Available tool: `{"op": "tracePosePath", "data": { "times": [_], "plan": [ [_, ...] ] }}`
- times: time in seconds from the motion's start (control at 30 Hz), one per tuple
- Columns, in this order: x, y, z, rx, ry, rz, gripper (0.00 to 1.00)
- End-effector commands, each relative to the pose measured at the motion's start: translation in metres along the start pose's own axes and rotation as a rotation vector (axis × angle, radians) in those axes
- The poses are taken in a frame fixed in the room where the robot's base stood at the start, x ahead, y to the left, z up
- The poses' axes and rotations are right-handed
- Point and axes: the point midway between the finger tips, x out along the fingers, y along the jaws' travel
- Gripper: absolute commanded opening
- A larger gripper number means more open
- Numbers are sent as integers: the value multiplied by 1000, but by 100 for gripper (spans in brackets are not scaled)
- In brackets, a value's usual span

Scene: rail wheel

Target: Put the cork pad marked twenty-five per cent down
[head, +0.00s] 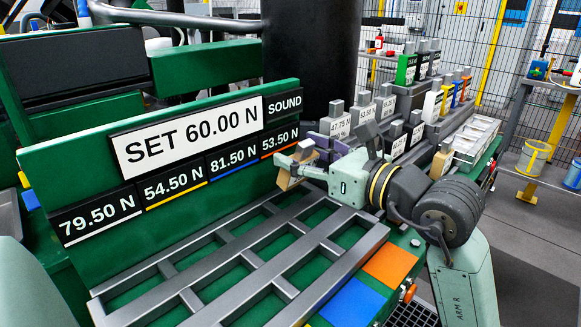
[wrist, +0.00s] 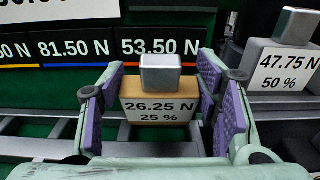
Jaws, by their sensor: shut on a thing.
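The cork pad (wrist: 158,111) marked 26.25 N, 25 % is tan with a white label and a grey knob on top. It stands upright between the purple-padded fingers of my gripper (wrist: 160,100), which is shut on it. In the head view the tan pad (head: 288,180) shows at the tip of my gripper (head: 296,168), in front of the 53.50 N sign (head: 280,138). It is near the far right end of the grey slatted rack (head: 345,218). I cannot tell whether its underside touches anything.
A green panel carries the SET 60.00 N sign (head: 188,138) and several readings. A grey block marked 47.75 N, 50 % (wrist: 285,68) stands to the right. More labelled blocks and a white tray (head: 474,138) lie behind my arm. The rack's slots look empty.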

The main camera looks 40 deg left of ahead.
Motion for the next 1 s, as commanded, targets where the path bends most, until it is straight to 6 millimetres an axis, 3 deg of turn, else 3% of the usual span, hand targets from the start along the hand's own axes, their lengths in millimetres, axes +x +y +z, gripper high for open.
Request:
{"op": "tracePosePath", "data": {
  "times": [0.1, 0.4, 0.83, 1.0],
  "plan": [
    [6, 0, -17, 4, -2, 1, 24],
    [13, 0, -37, 1, -1, 2, 24],
    [34, 0, -27, -6, 302, 1, 24],
    [34, 0, -44, 1, 301, 0, 24]
  ]
}}
